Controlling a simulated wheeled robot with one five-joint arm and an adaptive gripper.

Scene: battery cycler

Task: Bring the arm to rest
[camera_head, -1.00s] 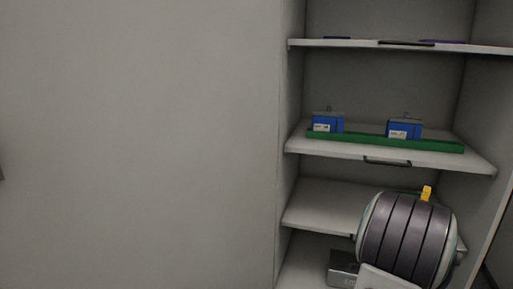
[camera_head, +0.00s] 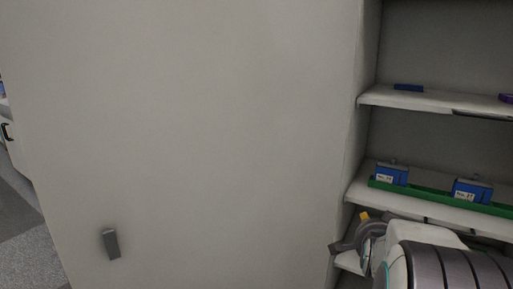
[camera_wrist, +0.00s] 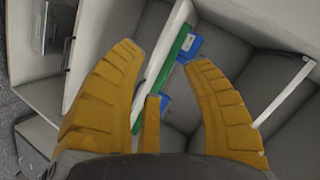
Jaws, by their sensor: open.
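My gripper (camera_wrist: 168,85) is open in the wrist view, its yellow fingers spread wide with nothing held between them. In the head view my arm is at the lower right, in front of the shelves, with a small yellow part of my gripper (camera_head: 364,215) showing. Beyond the fingers in the wrist view lie the green tray (camera_wrist: 172,58) and a blue battery box (camera_wrist: 191,47), seen tilted. A second blue box (camera_wrist: 165,103) is partly hidden behind a finger.
A shelf unit (camera_head: 430,98) stands at the right. Two blue boxes (camera_head: 391,175) (camera_head: 471,190) sit on the green tray (camera_head: 420,192). A wide grey panel (camera_head: 200,120) with a handle (camera_head: 110,244) fills the left and middle. Floor (camera_head: 22,245) shows at far left.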

